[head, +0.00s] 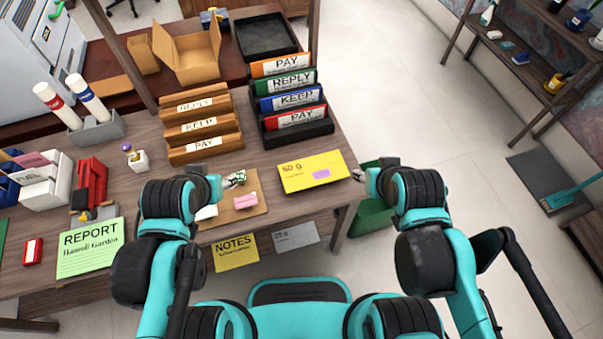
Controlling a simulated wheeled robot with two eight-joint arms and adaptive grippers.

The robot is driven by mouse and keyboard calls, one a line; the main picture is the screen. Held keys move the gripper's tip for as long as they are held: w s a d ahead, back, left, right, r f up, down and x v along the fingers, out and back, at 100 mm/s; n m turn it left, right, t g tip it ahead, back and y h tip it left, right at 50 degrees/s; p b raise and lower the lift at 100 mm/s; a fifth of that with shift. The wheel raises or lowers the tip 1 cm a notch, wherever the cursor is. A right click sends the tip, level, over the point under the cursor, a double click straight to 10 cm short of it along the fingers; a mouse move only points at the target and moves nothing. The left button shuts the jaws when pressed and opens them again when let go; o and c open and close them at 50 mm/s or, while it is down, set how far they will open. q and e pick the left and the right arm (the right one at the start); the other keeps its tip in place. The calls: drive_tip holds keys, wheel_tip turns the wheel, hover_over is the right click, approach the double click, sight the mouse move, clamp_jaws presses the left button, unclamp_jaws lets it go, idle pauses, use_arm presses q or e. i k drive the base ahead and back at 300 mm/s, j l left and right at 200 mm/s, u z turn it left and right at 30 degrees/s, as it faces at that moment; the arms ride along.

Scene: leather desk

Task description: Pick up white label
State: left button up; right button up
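A small white piece (206,212), which may be the white label, lies at the left edge of a wooden board (252,208) near the desk's front edge. My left arm partly hides it. My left gripper (236,179) is just above the back of the board, to the upper right of the white piece and apart from it. Its fingers are too small to tell open from shut. My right gripper (357,174) is by the desk's right edge, beside the yellow envelope (305,178); its finger state is unclear.
A pink block (245,201) sits on the board. Wooden sorters (205,143) and a black rack with coloured folders (298,131) stand behind. A small bottle (137,161) and a green REPORT sheet (90,255) are to the left. A green bin (372,217) stands below right.

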sight(210, 210)
drive_tip(key=i+u, duration=0.15)
drive_tip(key=u, duration=0.85)
